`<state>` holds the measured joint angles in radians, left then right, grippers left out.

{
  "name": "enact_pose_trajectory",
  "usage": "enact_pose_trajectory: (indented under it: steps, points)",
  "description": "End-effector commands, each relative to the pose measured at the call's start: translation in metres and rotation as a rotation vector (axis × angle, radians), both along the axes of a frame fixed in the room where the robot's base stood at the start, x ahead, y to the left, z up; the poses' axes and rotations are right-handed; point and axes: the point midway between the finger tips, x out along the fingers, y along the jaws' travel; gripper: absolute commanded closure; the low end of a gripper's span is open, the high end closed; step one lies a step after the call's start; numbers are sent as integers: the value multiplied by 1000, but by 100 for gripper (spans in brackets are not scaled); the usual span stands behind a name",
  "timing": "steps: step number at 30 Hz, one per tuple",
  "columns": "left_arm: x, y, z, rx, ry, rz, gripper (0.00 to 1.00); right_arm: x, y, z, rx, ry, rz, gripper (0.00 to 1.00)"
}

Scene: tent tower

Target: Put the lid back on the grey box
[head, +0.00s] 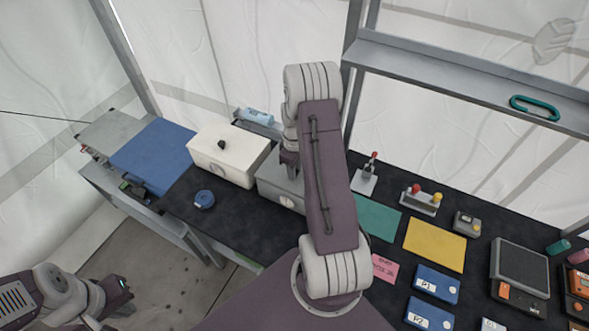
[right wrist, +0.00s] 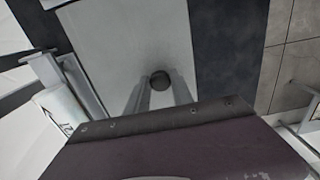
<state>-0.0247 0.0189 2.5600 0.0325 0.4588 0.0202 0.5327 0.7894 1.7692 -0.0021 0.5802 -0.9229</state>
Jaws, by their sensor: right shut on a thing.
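The grey box (head: 278,190) stands on the dark bench, right of the white box (head: 230,165), and my right arm hides part of it. In the right wrist view my right gripper (right wrist: 160,90) is shut on the dark round knob (right wrist: 160,78) of the pale grey lid (right wrist: 125,45). The lid is at the grey box; I cannot tell whether it rests on the rim or is just above it. My left gripper (head: 122,292) is low at the left, away from the bench, and its fingers are unclear.
The white box has a black knob on top. A pale blue bottle (head: 257,116) lies behind the boxes. A blue tape roll (head: 204,199) sits in front. Green (head: 375,219) and yellow (head: 434,245) mats, a joystick (head: 366,180) and blue cases (head: 436,284) lie to the right.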

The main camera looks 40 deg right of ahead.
Motion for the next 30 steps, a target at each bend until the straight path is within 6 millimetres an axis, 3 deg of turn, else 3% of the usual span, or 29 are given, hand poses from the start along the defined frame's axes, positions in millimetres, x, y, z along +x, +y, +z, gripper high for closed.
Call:
enact_pose_trajectory:
  steps: [17, 18, 20, 30]
  points:
    - [0, 0, -5, 0, 0, 0, 100, 0, 0, -7, -1, 0, 0, 100]
    - [0, 0, -5, 0, 0, 0, 100, 0, 0, -7, -1, -1, 0, 64]
    - [0, 0, -5, 0, 0, 0, 100, 0, 0, -7, -1, 0, 0, 47]
    - [0, 0, -6, 0, 0, 0, 100, 0, 0, -5, -1, -1, 0, 47]
